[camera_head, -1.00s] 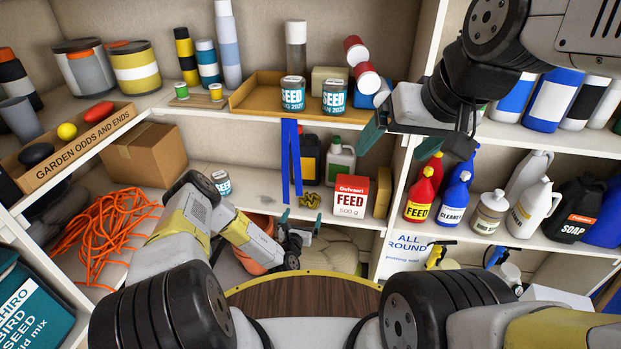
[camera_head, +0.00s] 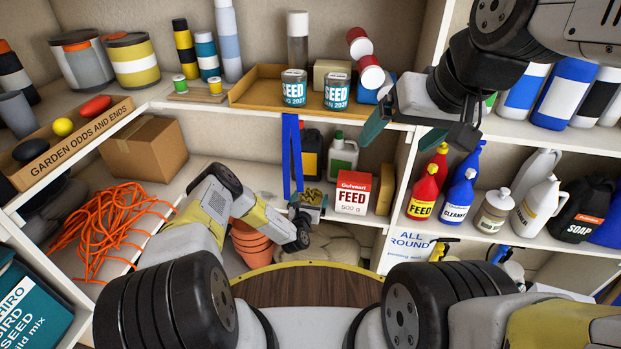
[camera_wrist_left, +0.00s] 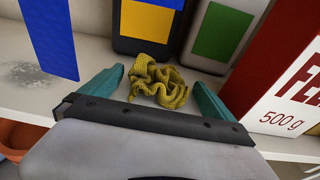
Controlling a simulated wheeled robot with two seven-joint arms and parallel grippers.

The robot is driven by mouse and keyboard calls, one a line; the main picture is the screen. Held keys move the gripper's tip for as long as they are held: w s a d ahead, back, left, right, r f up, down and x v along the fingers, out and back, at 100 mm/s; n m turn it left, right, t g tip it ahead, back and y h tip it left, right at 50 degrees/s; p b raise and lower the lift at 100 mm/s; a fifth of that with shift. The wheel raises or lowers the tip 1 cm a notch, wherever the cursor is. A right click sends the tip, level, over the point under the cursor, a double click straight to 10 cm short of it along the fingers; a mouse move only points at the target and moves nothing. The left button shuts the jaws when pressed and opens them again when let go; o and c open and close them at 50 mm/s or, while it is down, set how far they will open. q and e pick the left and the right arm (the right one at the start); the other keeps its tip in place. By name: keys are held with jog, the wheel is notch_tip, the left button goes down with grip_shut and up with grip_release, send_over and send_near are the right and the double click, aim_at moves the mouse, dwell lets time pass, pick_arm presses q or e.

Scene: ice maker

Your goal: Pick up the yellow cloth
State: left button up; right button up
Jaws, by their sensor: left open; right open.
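The crumpled yellow cloth (camera_wrist_left: 158,84) lies on the middle shelf in the left wrist view, in front of two jugs. In the head view the cloth (camera_head: 313,196) is small and partly hidden by my left gripper. My left gripper (camera_wrist_left: 152,88) is open, with one teal finger on each side of the cloth in the picture. Whether the fingers reach down to shelf level is hard to tell. In the head view my left gripper (camera_head: 308,205) is at the shelf's front edge. My right gripper (camera_head: 415,140) is open and empty, up by the shelf divider.
A red and white FEED box (camera_head: 354,192) stands just right of the cloth. A black jug (camera_head: 312,155) and a green-labelled jug (camera_head: 342,160) stand behind it. A blue strip (camera_head: 292,155) hangs to the left. Terracotta pots (camera_head: 252,243) sit below.

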pick_arm(q)
jog(key=c, duration=1.5)
jog(key=shift+r, duration=0.1)
